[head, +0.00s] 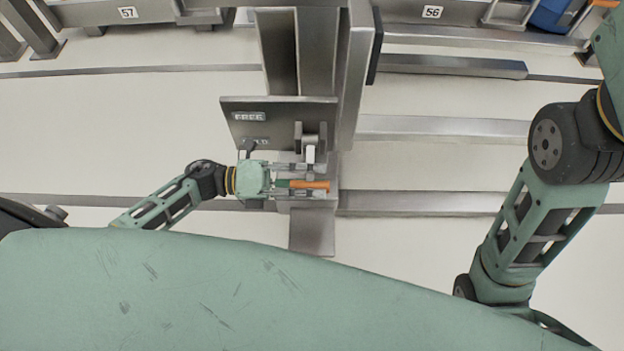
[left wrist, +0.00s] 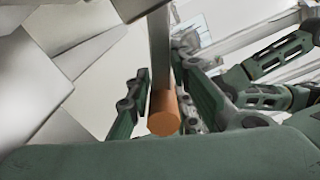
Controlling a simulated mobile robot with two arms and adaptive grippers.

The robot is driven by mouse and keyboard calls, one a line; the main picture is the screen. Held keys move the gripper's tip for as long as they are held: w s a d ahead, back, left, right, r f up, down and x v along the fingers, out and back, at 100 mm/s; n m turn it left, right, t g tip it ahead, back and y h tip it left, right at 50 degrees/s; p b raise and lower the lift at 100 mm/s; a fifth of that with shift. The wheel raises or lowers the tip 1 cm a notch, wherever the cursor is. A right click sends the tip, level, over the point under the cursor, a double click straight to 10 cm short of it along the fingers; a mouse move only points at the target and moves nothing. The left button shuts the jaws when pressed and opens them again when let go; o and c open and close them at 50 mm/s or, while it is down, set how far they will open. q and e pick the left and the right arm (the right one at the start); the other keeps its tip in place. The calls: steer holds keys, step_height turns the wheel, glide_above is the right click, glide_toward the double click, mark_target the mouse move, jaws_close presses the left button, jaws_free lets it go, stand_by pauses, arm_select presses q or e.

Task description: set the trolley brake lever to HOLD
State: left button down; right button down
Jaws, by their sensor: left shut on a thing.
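The brake lever has an orange grip (head: 315,185) and a grey shaft, seen in the head view just below the bracket on the trolley's label plate (head: 270,106). The plate reads FREE at the top. A lower label (head: 258,141) is partly hidden by my left gripper (head: 291,182), with only its last letters showing. My left gripper reaches in from the left and is shut on the orange grip. In the left wrist view the round end of the orange grip (left wrist: 164,120) sits between the two fingers. My right gripper is out of view.
The trolley's steel post (head: 352,75) rises behind the plate. Metal rails (head: 440,130) cross the pale floor to the right. Racks marked 57 (head: 128,12) and 56 (head: 432,11) stand at the back, with a blue bin (head: 552,15) at the right.

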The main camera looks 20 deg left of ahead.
arm_select(q)
steer(key=shift+w+a+f, duration=0.15)
steer(key=shift+a+f, duration=0.05)
steer(key=c, duration=1.7)
jaws_free()
steer(key=shift+w, duration=0.1)
steer(key=v, duration=1.2)
steer(key=shift+r, duration=0.1)
